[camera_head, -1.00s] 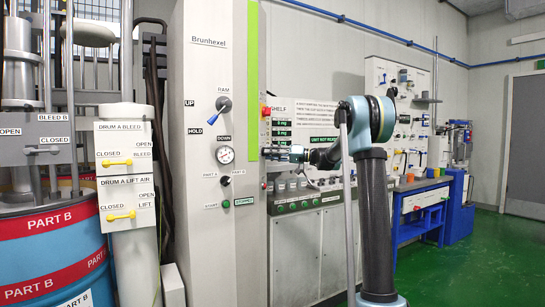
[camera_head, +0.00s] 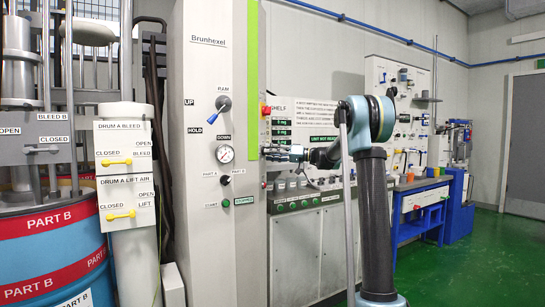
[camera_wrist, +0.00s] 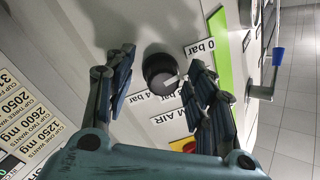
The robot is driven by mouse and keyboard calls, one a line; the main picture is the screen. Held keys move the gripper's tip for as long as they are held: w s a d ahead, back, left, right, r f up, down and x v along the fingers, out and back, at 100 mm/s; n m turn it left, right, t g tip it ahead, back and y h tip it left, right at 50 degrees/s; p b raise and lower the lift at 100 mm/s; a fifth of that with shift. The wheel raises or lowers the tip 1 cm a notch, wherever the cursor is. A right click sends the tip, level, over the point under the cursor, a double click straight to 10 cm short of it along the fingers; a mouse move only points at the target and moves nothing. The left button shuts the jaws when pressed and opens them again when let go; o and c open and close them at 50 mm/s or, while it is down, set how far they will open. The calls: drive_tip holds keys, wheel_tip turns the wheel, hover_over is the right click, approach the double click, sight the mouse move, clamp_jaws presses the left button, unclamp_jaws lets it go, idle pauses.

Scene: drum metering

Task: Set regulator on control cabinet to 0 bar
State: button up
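The regulator is a black round knob (camera_wrist: 161,73) with a white pointer line, on the pale cabinet side in the wrist view. A "0 bar" label (camera_wrist: 200,48) is to its upper right and a partly hidden "4 bar" label (camera_wrist: 150,97) is below it. The pointer line points right, between the labels. My gripper (camera_wrist: 163,66) is open, with one finger on each side of the knob, apart from it as far as I can tell. In the head view my gripper (camera_head: 278,153) is at the right side of the control cabinet (camera_head: 205,265); the knob is hidden there.
A red and yellow button (camera_wrist: 184,146) is close to the right finger. A crank with a blue handle (camera_wrist: 278,56) sticks out at right. The cabinet front carries a RAM lever (camera_head: 223,104) and a gauge (camera_head: 225,154). Green floor lies open at right.

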drive_tip(key=shift+d, duration=0.15)
drive_tip(key=s+d, duration=0.1)
drive_tip(key=d, duration=1)
drive_tip(key=shift+d+f, duration=0.35)
drive_tip(key=shift+f, duration=0.05)
drive_tip(key=shift+s, duration=0.15)
drive_tip(key=s+f+m+h, duration=0.35)
drive_tip(key=s+f, duration=0.45)
drive_tip(key=s, duration=0.6)
drive_tip(key=s+f+m+h, duration=0.2)
drive_tip(key=s+f+h, duration=0.4)
drive_tip(key=s, duration=0.8)
drive_tip(key=s+d+f+m+h, duration=0.1)
drive_tip(key=s+d+f+h, duration=0.2)
drive_tip(key=s+d+f, duration=0.2)
drive_tip(key=s+d+f+m+h, duration=0.1)
drive_tip(key=s+d+f+h, duration=0.2)
drive_tip(key=s+f, duration=0.7)
drive_tip(key=s+d+f+m+h, duration=0.2)
drive_tip(key=s+d+f+h, duration=0.1)
drive_tip(key=s+d+f, duration=0.5)
drive_tip(key=shift+s+f, duration=0.35)
drive_tip(key=shift+f, duration=0.5)
